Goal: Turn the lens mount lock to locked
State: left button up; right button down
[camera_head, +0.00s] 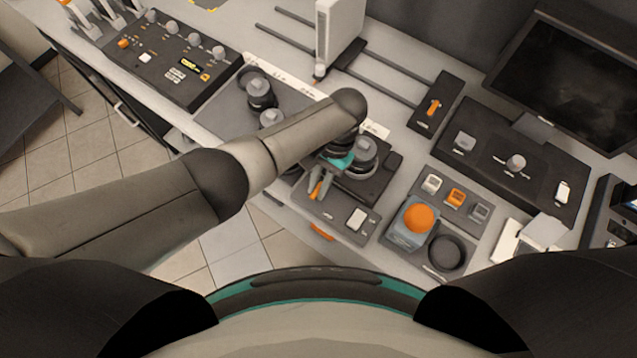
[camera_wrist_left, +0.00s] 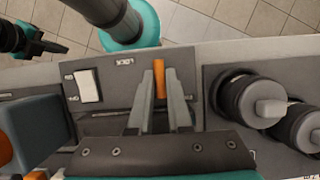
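The lens mount lock is an orange lever (camera_head: 316,190) on a dark panel (camera_head: 335,213) at the table's front edge. In the left wrist view the lever (camera_wrist_left: 160,77) points toward the table's front edge, to the right of a printed LOCK label (camera_wrist_left: 124,62). My left gripper (camera_head: 319,181) reaches down over the panel. Its two grey fingers (camera_wrist_left: 161,88) are close together, one on each side of the lever, and look closed on it. The lever's base is partly hidden by the fingers. A dark part with teal, apparently my right gripper (camera_wrist_left: 42,46), shows small over the floor.
A white rocker switch (camera_head: 356,218) sits beside the lever on the panel. Dark lens cylinders (camera_head: 362,153) stand just behind. A box with an orange dome button (camera_head: 418,218) and a dark ring (camera_head: 447,251) are to the right. A mixer-like panel (camera_head: 170,58) lies at the left.

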pick_arm(q)
jog(key=o, duration=0.4)
jog(key=p+v, duration=0.1)
jog(key=v, duration=1.4)
jog(key=shift+r, duration=0.1)
